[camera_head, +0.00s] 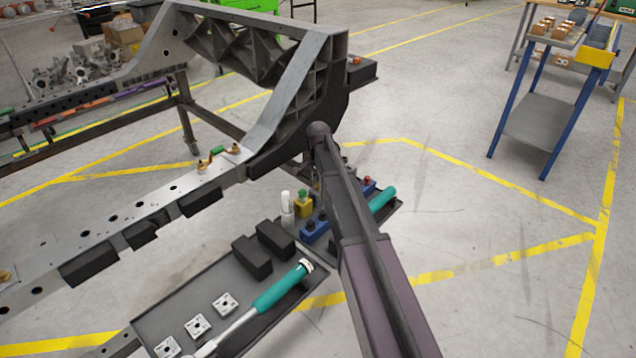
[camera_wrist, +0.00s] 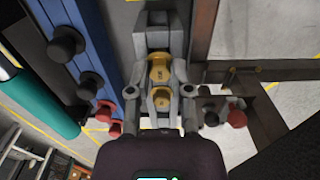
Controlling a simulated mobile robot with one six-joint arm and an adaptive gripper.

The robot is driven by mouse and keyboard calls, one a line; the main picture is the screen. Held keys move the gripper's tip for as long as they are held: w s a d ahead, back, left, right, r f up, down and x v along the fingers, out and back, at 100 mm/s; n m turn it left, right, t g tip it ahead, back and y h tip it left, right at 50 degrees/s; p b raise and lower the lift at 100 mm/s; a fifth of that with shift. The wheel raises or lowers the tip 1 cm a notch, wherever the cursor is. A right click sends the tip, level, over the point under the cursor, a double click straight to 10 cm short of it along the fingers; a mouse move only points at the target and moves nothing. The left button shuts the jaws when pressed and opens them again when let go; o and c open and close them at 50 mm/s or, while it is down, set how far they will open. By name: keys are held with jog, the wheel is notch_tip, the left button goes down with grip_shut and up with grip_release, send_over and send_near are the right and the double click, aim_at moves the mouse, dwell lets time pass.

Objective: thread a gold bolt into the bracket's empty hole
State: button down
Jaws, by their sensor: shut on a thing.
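In the wrist view, my gripper (camera_wrist: 161,82) has its grey fingers closed around a gold bolt (camera_wrist: 160,70). A second round gold face (camera_wrist: 162,98) shows nearer the palm; I cannot tell whether it is part of the same bolt. In the head view, my arm hides the gripper and this bolt. On the chassis rail (camera_head: 125,215), gold bolts sit at a small red and green piece, one at its left end (camera_head: 203,165) and one at its right (camera_head: 236,149). I cannot make out the bracket's empty hole.
A dark tray (camera_head: 185,290) holds square plates, black blocks and a teal-handled tool (camera_head: 280,290). A blue holder with black knobs (camera_wrist: 85,50) lies left of my gripper in the wrist view. A blue-legged cart (camera_head: 540,115) stands at right; open floor lies before it.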

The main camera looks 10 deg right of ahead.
jog(key=shift+r+p, duration=2)
jog(key=shift+r, duration=0.25)
jog(key=shift+f, duration=0.1)
